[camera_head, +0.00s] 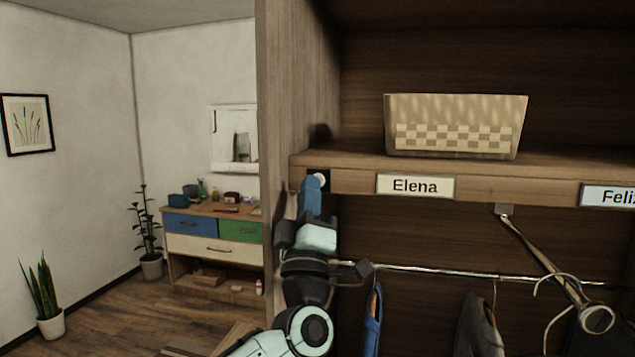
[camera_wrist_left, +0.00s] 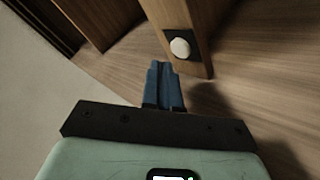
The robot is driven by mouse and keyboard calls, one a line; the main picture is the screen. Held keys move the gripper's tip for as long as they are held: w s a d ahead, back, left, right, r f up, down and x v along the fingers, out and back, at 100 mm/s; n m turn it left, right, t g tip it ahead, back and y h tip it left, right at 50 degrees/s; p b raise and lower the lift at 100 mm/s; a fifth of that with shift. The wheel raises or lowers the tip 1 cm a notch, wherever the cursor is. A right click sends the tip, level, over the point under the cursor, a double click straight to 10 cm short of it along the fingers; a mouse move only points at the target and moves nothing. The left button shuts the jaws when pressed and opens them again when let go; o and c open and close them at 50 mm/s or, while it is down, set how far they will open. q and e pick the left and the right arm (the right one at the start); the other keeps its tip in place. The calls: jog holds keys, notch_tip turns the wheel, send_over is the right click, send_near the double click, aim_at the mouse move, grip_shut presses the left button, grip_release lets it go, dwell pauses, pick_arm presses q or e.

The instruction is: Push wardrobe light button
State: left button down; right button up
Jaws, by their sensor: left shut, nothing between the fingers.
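The light button is a round white knob on a dark square plate, set in the left end of the wardrobe shelf's front edge. In the head view the button (camera_head: 320,180) is partly covered by my left gripper (camera_head: 313,184). In the left wrist view the button (camera_wrist_left: 180,47) shows fully, a little beyond and right of the blue fingertips of my left gripper (camera_wrist_left: 163,66). The left gripper is shut and empty. Whether its tips touch the button I cannot tell; in the wrist view they look apart. My right gripper is not in view.
The wardrobe shelf (camera_head: 360,162) carries a woven basket (camera_head: 455,125) and name labels, one reading Elena (camera_head: 415,186). Below it, a rail (camera_head: 450,270) holds hangers with clothes. The wardrobe side panel (camera_head: 290,90) stands close to my left arm. A dresser (camera_head: 212,246) stands farther left.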

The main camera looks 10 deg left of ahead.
pick_arm(q)
jog(key=shift+w, duration=0.2)
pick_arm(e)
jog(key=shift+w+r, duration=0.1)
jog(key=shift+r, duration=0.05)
pick_arm(q)
jog(key=shift+w, duration=0.3)
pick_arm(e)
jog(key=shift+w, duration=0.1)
pick_arm(q)
jog(key=shift+w+p, duration=0.35)
jog(key=shift+w, duration=0.05)
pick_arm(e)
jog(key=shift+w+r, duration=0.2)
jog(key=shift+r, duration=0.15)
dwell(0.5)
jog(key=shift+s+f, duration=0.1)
pick_arm(q)
jog(key=shift+s+b, duration=0.6)
jog(key=shift+s, duration=0.35)
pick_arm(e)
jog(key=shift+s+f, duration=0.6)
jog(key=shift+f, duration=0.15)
